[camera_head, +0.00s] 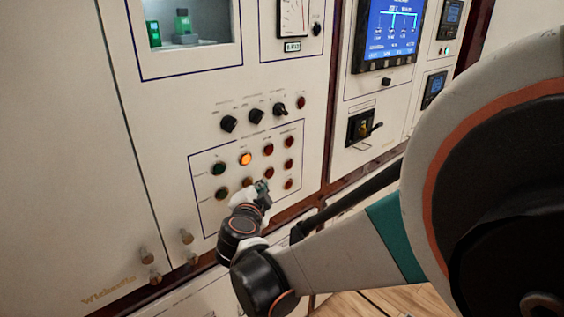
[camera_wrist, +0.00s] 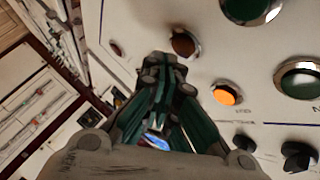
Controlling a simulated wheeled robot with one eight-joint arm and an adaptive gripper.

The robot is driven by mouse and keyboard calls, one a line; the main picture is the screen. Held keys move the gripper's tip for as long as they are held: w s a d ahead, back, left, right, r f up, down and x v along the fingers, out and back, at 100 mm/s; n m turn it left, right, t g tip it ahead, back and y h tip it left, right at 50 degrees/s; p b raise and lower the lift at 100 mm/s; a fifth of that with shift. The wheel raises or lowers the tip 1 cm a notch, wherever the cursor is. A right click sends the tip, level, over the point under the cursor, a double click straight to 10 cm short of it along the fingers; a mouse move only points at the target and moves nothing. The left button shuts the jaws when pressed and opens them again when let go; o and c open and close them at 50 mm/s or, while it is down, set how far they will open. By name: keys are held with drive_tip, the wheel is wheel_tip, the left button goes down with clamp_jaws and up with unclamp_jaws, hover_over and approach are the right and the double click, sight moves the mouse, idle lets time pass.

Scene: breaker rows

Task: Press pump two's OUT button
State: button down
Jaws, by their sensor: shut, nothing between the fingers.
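A breaker panel (camera_head: 200,218) carries a grid of round buttons inside a thin blue outline. Its top row has a green button (camera_head: 218,168), a lit orange button (camera_head: 246,159) and two red ones to the right. A second green button (camera_head: 221,194) sits below the first. The labels are too small to read, so I cannot tell which is pump two's OUT. My gripper (camera_head: 262,187) is shut and empty, close before the lower middle of the grid, covering part of it. In the wrist view its tips (camera_wrist: 165,65) lie beside a dark red-brown button (camera_wrist: 185,42); contact cannot be told.
Black rotary knobs (camera_head: 256,116) and a red lamp (camera_head: 301,103) sit above the grid. A screen (camera_head: 393,33) and a breaker handle (camera_head: 362,127) are on the panel to the right. Small knobs (camera_head: 187,237) protrude at lower left. My arm crosses the lower right.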

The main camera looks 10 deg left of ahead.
drive_tip(key=shift+d, duration=0.1)
drive_tip(key=shift+s+d, duration=1.75)
drive_tip(key=shift+d, duration=0.05)
